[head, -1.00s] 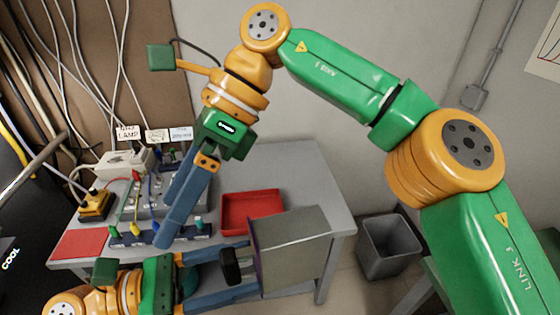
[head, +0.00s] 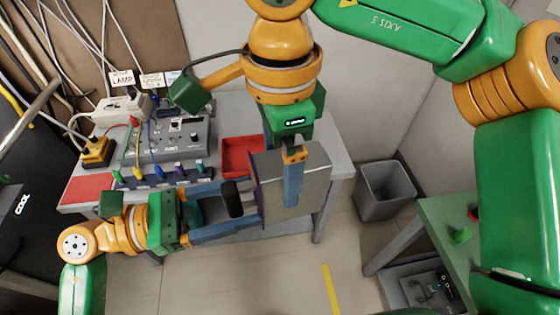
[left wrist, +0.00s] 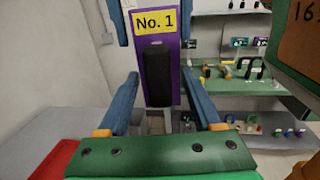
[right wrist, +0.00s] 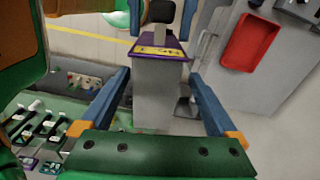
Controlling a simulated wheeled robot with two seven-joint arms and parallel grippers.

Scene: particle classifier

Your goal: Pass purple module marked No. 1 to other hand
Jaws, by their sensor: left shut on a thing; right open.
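The module is a grey box (head: 318,172) with a purple front plate (left wrist: 169,60), a yellow "No. 1" label (left wrist: 155,21) and a black handle (left wrist: 157,78). My left gripper (head: 245,200) is shut on it at the handle and holds it in the air before the table, box pointing right in the head view. My right gripper (head: 292,203) is open and points down over the box. In the right wrist view the module's grey body (right wrist: 160,95) lies between its finger lines. Contact between the right fingers and the box cannot be told.
The grey table (head: 335,160) carries a red tray (head: 237,152), a control panel with cables (head: 170,143) and a row of coloured plugs (head: 165,175). A grey bin (head: 384,190) stands on the floor. A green bench (head: 450,222) is at right.

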